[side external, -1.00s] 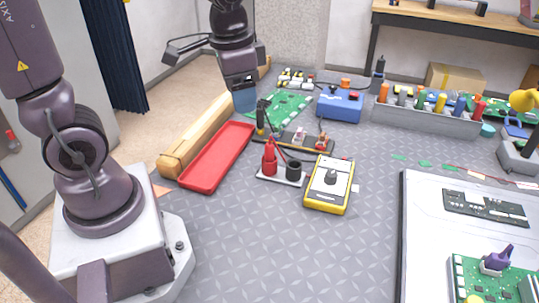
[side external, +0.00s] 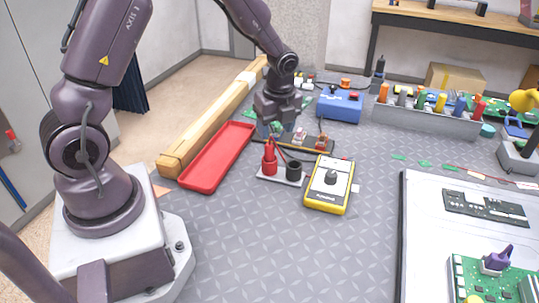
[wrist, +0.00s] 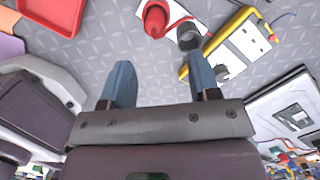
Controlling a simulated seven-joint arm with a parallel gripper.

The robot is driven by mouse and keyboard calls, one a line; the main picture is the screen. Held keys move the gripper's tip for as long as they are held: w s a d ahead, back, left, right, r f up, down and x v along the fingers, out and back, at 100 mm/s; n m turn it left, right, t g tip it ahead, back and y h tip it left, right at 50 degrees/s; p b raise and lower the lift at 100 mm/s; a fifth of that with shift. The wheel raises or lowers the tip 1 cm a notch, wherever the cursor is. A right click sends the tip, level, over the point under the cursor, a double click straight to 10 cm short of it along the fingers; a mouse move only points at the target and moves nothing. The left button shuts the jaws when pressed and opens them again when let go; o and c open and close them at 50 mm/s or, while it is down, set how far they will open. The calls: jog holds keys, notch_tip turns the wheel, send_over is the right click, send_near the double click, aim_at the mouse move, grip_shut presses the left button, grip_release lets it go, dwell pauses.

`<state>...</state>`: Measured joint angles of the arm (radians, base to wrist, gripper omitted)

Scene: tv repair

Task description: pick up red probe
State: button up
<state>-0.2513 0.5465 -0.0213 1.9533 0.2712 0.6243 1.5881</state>
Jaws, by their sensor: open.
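The red probe (side external: 270,159) stands upright on a small white stand (side external: 280,178), at its left end, beside an open black cup (side external: 293,170). In the wrist view the probe (wrist: 155,18) shows as a red conical shape near the top edge, with the black cup (wrist: 189,37) to its right. My gripper (side external: 277,129) is above the bench, behind the stand in the side view. Its two blue fingers (wrist: 161,74) are apart and empty in the wrist view, and the probe lies beyond their tips.
A yellow multimeter (side external: 331,184) lies right of the stand. A red tray (side external: 217,157) and a wooden beam (side external: 190,141) lie to the left. A blue box (side external: 339,106) and a grey tool rack (side external: 425,119) stand behind. The bench in front is clear.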

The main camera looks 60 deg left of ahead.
aim_at(270, 145)
jog(key=f, duration=0.2)
jog(key=shift+a+f, duration=0.2)
jog(key=shift+f, duration=0.2)
jog(key=f, duration=0.1)
jog(key=a+f, duration=0.1)
jog(key=f, duration=0.3)
jog(key=shift+s+a, duration=0.25)
jog(key=shift+a, duration=0.1)
jog(key=c, duration=1)
